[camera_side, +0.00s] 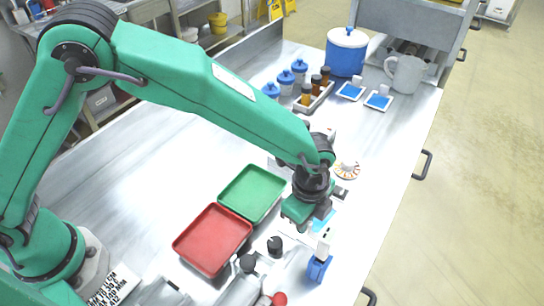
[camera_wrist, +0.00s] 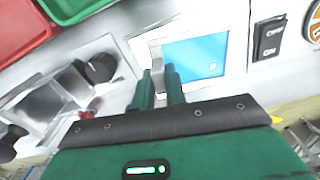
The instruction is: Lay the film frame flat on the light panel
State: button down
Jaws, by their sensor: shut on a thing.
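The film frame (camera_wrist: 195,52) has a blue film in a pale border and a grey tab. My gripper (camera_wrist: 159,72) is shut on that tab at the frame's left side in the wrist view. In the side view my gripper (camera_side: 309,224) points down, and a bit of the blue film (camera_side: 323,221) shows beside it. The light panel (camera_wrist: 238,57) appears as a pale surface around and under the frame, mostly hidden. I cannot tell whether the frame touches it. An on/off rocker switch (camera_wrist: 269,37) lies to its right.
A green tray (camera_side: 252,193) and a red tray (camera_side: 212,240) lie left of my gripper. A blue item (camera_side: 318,268) and black-knobbed equipment (camera_side: 275,246) stand close in front. Two blue-film frames, a mug (camera_side: 406,74) and a blue pot (camera_side: 346,55) are at the back.

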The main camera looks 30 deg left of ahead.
jog(key=c, duration=1.4)
grip_release()
jog(key=shift+o, duration=0.2)
jog(key=shift+r, duration=3.9)
